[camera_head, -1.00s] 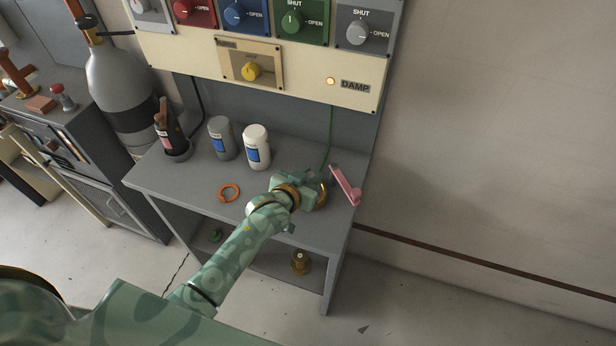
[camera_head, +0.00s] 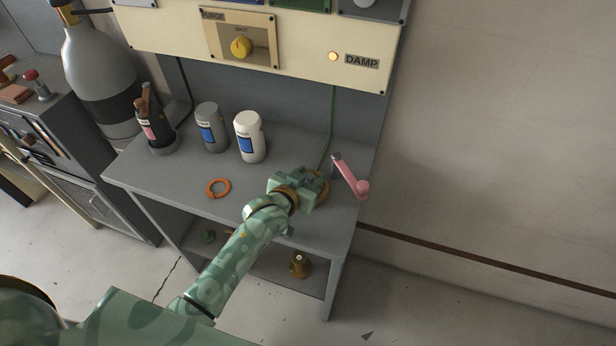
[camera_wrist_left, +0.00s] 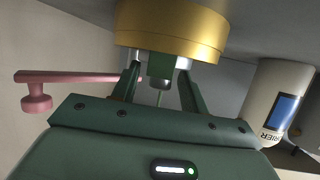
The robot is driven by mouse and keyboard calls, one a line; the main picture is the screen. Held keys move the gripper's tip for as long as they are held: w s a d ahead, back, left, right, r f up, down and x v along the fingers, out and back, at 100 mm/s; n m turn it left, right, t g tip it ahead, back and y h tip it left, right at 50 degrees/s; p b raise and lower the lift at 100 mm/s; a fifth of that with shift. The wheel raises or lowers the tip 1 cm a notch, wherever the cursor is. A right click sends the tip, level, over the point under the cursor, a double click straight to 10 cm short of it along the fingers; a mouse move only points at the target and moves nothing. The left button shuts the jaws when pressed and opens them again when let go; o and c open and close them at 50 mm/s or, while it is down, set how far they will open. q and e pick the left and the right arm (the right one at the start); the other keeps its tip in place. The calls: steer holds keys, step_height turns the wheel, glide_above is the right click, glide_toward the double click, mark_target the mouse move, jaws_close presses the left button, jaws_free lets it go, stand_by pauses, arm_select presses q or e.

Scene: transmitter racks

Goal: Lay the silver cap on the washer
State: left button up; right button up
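My left gripper (camera_head: 312,190) is over the right part of the grey bench. A gold-coloured round piece (camera_head: 323,184) shows at its far side. In the left wrist view the gold piece (camera_wrist_left: 172,35) is a thick disc just beyond the fingertips. My two green fingers (camera_wrist_left: 160,72) stand apart there, with pale silvery bits at their tips. I cannot tell whether these bits are the silver cap or finger pads, or whether the fingers grip anything. No separate silver cap is clear. An orange split ring (camera_head: 218,188) lies flat on the bench; I see no other clear washer.
A pink lever (camera_head: 350,178) is just right of the gripper. A white bottle (camera_head: 250,138), a grey bottle (camera_head: 211,128) and a dark holder with tools (camera_head: 158,132) stand at the back left. A brass fitting (camera_head: 300,264) is on the lower shelf. The bench's front left is clear.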

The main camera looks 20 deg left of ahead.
arm_select(q)
steer(key=p+v, duration=0.3)
steer(key=v, duration=0.9)
steer(key=shift+r, duration=0.1)
stand_by(0.8)
